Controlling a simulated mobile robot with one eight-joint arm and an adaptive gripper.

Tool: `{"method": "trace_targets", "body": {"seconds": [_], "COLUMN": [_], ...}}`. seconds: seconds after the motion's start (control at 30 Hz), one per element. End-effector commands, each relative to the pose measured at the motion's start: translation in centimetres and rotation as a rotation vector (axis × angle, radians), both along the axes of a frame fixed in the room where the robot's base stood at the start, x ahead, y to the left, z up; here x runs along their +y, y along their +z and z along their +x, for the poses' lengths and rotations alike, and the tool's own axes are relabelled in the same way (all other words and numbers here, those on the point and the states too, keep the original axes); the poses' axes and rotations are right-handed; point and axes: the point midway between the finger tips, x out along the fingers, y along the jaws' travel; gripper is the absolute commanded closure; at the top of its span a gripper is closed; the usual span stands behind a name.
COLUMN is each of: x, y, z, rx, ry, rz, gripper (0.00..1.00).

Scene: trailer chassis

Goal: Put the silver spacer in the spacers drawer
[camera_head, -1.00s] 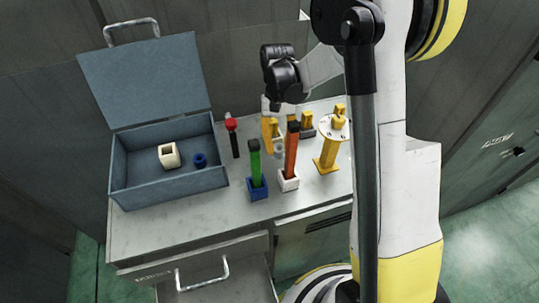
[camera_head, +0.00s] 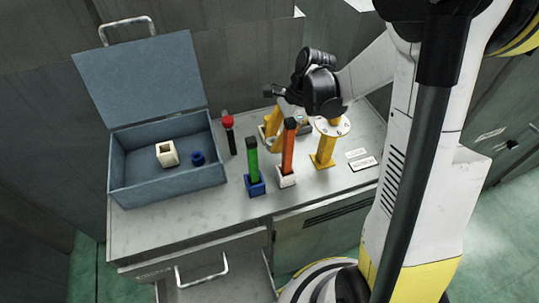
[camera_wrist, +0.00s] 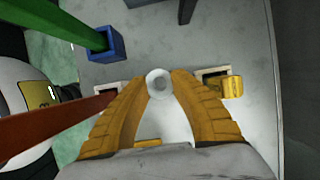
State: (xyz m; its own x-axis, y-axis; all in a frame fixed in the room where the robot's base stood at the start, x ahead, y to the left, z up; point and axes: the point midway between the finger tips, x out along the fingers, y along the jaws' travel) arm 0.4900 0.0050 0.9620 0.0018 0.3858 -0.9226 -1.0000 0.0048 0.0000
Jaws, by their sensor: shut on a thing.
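The silver spacer (camera_wrist: 159,83) is a small pale ring between the tips of my yellow gripper fingers (camera_wrist: 159,88) in the wrist view. My gripper is shut on it. In the head view my gripper (camera_head: 273,126) is over the back of the worktop, behind the orange post; the spacer cannot be made out there. The open drawer (camera_head: 218,290) is below the worktop's front edge, with a metal handle (camera_head: 203,274). Its front label (camera_head: 155,273) is too small to read.
A green post (camera_head: 251,162) on a blue base and an orange post (camera_head: 288,148) on a white base stand upright in front of my gripper. An open blue box (camera_head: 122,193) is left, a red-topped tool (camera_head: 228,125) beside it. A yellow stand (camera_head: 322,150) is right.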

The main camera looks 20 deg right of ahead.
Motion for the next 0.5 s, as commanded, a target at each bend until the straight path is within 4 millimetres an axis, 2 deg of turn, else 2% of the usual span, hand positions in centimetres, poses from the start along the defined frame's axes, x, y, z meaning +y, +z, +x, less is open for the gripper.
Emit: {"method": "trace_targets", "body": {"seconds": [0.03, 0.23, 0.4, 0.5], "x": [0.0, 0.0, 0.0, 0.0], "y": [-1.1, -2.7, -5.3, -5.6], "z": [0.0, 0.0, 0.0, 0.0], "rx": [0.0, 0.0, 0.0, 0.0], "ry": [0.001, 0.002, 0.003, 0.003], "rz": [0.0, 0.0, 0.0, 0.0], "gripper": [1.0, 1.0, 1.0, 1.0]}}
